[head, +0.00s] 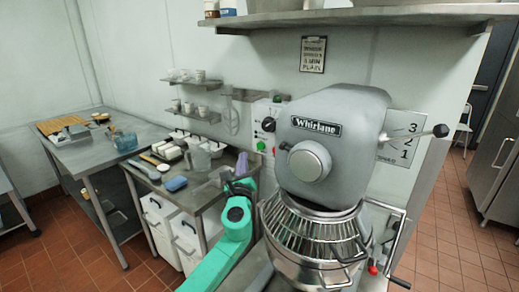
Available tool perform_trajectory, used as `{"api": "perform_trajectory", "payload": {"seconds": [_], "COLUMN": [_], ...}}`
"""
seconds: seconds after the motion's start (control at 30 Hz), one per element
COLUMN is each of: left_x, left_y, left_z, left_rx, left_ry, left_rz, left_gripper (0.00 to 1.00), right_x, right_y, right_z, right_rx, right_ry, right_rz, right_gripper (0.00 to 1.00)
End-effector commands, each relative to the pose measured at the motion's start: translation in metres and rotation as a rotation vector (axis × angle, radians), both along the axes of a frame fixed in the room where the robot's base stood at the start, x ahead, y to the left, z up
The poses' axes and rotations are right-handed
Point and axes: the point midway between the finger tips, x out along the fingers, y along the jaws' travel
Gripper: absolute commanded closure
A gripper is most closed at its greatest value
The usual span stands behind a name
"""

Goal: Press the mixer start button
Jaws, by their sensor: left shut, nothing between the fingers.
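The grey mixer (334,130), marked "Whirlane", stands in the middle right of the head view with its wire bowl guard (310,228) in front. A pale control panel (259,108) is on the wall side at its left, with a black dial (268,124) and a small green button (261,145) below it. My left arm comes up from the bottom in teal. My left gripper (243,162) is small in the picture, near the lower left of the panel, shut and empty. I cannot tell whether it touches anything. My right gripper is out of view.
A steel table (213,190) with tubs, a jug and a blue cloth stands left of the mixer. Another table (85,150) is farther left. A shelf (390,14) hangs above the mixer. A lever with a black knob (440,130) sticks out right. Tiled floor is open at right.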

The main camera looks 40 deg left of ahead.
Motion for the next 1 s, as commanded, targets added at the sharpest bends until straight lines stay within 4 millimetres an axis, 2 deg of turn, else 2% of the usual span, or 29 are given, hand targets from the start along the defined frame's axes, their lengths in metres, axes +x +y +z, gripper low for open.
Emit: {"api": "perform_trajectory", "payload": {"seconds": [0.2, 0.4, 1.0], "left_x": [0.032, 0.050, 0.052], "left_y": [0.001, 0.001, 0.001], "left_z": [-0.003, -0.001, 0.000], "left_rx": [-0.001, -0.001, 0.000], "left_ry": [-0.002, -0.001, 0.001], "left_rz": [0.000, 0.000, 0.000], "left_gripper": [1.00, 1.00, 1.00], "right_x": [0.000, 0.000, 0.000], "right_y": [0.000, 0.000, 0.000], "right_z": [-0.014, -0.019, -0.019], "right_rx": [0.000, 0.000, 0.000], "right_ry": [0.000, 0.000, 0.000], "right_rz": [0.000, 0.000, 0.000], "right_gripper": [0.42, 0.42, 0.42]}}
